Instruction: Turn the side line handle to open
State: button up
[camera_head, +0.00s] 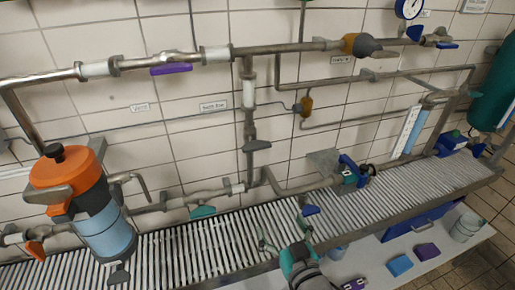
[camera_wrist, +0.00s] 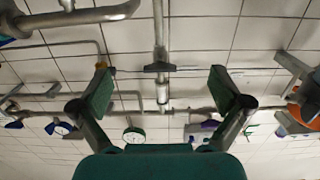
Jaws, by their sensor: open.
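A dark grey lever handle (camera_head: 257,146) sits on the vertical branch pipe (camera_head: 249,115) in the middle of the wall. It lies crosswise to the pipe. A small white wall label (camera_head: 214,106) is left of this pipe; its text is too small to read surely, so I cannot confirm this is the side line handle. My gripper (camera_head: 285,236) is low in front of the ribbed shelf, below and apart from the handle. In the wrist view my gripper (camera_wrist: 160,74) is open and empty, with the dark handle (camera_wrist: 160,67) framed between its fingers, farther off.
A purple handle (camera_head: 171,69) is on the upper pipe. An orange-topped filter (camera_head: 75,190) stands left. A blue-handled valve (camera_head: 351,170) is right of my gripper. The ribbed shelf (camera_head: 200,250) spans the front.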

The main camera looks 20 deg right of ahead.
send_near(258, 148)
jog(key=shift+t, duration=0.4)
jog(key=w, duration=1.1)
jog(key=shift+w+f, duration=0.1)
jog(key=shift+f, duration=0.25)
jog(key=c, duration=0.9)
